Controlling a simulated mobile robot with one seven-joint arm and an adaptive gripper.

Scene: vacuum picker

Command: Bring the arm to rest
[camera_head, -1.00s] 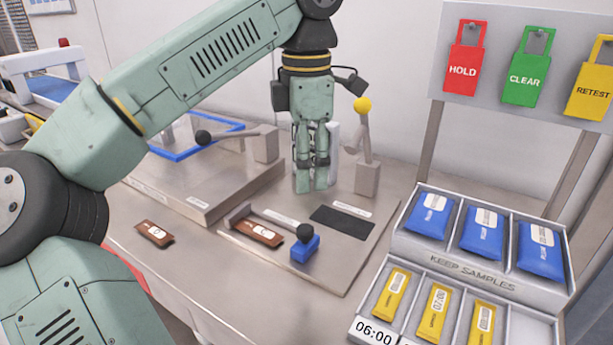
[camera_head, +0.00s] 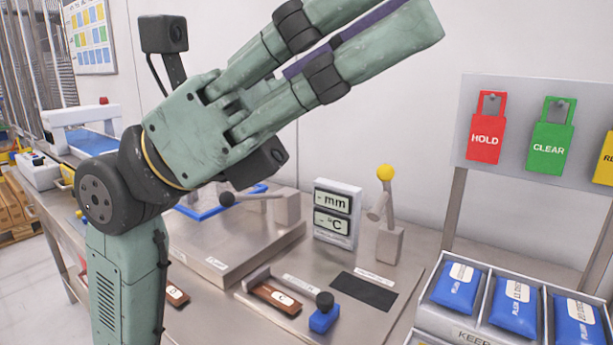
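My gripper (camera_head: 398,12) is raised in front of the wall, pointing up and to the right. Its two green fingers stand somewhat apart, with a purple strip showing along the inner side; the upper fingertip runs out of the top edge. I see nothing held between them. My arm (camera_head: 125,235) is folded upright at the left, with the wrist bent over above the bench (camera_head: 225,325). The gripper is clear of the bench and of the things on it.
A brown bar (camera_head: 277,299) lies beside a blue block with a black knob (camera_head: 323,314). A display (camera_head: 335,213) and a yellow-knobbed lever (camera_head: 385,175) stand behind. The tag board (camera_head: 470,95) and sample rack (camera_head: 437,310) are at right. Another brown bar (camera_head: 176,296) is partly hidden by my arm.

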